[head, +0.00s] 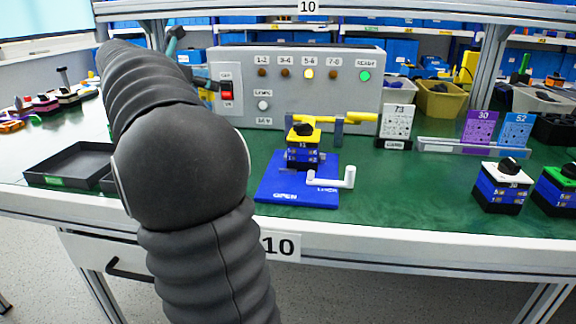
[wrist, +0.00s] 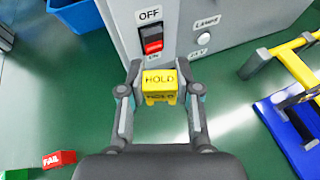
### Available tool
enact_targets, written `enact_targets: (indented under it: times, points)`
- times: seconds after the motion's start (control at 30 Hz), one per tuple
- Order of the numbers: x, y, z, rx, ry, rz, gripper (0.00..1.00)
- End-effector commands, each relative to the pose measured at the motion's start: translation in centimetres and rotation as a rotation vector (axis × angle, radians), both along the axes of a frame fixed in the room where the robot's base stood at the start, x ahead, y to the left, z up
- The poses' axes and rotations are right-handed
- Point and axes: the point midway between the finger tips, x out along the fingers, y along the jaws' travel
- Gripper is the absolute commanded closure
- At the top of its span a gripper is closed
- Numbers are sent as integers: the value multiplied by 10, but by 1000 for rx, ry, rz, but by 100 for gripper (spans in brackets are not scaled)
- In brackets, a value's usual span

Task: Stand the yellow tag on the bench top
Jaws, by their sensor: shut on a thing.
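The yellow tag (wrist: 159,79), marked HOLD, sits between the two fingers of my gripper (wrist: 160,88) in the wrist view. The fingers press on its left and right sides. Its lettered face is toward the wrist camera. I cannot tell whether its lower edge touches the green bench top (wrist: 90,100). In the head view my arm hides most of the gripper; a small patch of yellow (head: 207,94) shows just left of the grey panel. The bench top (head: 400,190) also shows there.
The grey panel (head: 300,90) with its red OFF switch (wrist: 152,43) stands close beyond the tag. A red FAIL tag (wrist: 59,159) lies at lower left. The blue board (head: 275,185) with a yellow-handled device is to the right. Black trays (head: 70,165) are at left.

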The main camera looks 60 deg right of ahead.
Motion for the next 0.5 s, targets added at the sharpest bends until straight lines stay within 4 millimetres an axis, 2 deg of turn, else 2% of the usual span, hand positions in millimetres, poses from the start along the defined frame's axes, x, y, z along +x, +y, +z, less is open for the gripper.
enact_targets:
  times: [0.03,0.1,0.23,0.37,0.5]
  points:
    - [-10,-8,1,0,-1,-18,87]
    - [-17,-14,1,0,-1,-32,87]
    - [-21,-18,1,0,0,-39,87]
    - [-13,-13,-5,1,0,-37,87]
    - [10,-1,-21,1,2,-34,87]
